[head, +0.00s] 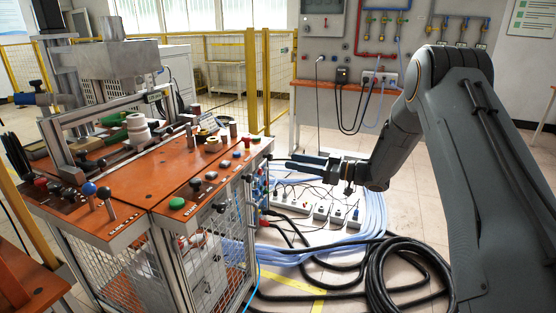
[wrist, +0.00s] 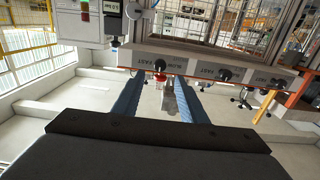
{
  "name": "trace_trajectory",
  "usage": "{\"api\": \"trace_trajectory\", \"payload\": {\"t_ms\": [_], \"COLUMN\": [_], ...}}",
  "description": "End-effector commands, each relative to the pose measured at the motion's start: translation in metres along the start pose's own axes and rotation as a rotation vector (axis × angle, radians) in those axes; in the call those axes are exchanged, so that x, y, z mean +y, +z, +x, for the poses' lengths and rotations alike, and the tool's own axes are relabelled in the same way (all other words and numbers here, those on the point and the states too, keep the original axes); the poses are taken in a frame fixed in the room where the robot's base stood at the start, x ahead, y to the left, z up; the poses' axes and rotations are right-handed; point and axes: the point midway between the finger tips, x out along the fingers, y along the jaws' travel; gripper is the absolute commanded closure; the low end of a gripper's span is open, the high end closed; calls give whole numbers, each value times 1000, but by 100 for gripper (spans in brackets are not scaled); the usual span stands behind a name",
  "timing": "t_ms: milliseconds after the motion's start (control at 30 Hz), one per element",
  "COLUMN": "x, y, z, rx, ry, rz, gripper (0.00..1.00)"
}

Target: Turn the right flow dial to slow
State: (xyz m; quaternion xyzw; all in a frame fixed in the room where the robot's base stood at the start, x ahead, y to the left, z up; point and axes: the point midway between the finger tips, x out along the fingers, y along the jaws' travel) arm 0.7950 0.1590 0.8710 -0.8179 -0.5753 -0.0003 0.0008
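In the head view, the machine (head: 150,205) with the orange top stands at left. Black dials sit along its edge, including a front one (head: 220,207) and one further back (head: 248,177). My gripper (head: 290,162) points left, off the machine's right side. The wrist view seems upside down. It shows a black dial (wrist: 225,75) and another dial (wrist: 276,83) on plates marked slow and fast, right of my gripper (wrist: 158,82). Its blue fingers are open, with no dial held. A further plate (wrist: 176,62) lies ahead between the fingertips. I cannot tell which is the right flow dial, nor its setting.
A red knob (wrist: 160,76) shows between the fingers in the wrist view. Power strips (head: 318,212), pale hoses (head: 372,215) and a coiled black cable (head: 405,275) lie on the floor below my arm. A yellow fence (head: 252,80) stands behind the machine.

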Motion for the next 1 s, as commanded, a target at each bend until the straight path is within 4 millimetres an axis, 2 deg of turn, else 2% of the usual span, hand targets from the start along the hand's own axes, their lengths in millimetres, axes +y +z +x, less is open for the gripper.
{"api": "trace_trajectory", "payload": {"t_ms": [400,567,833,1000], "x": [0,0,0,0], "y": [0,0,0,0], "z": [60,70,71,71], "rx": [-1,-1,-1,-1], "ry": [1,2,3,4], "rz": [0,0,-1,-1], "gripper": [61,61,61,88]}}
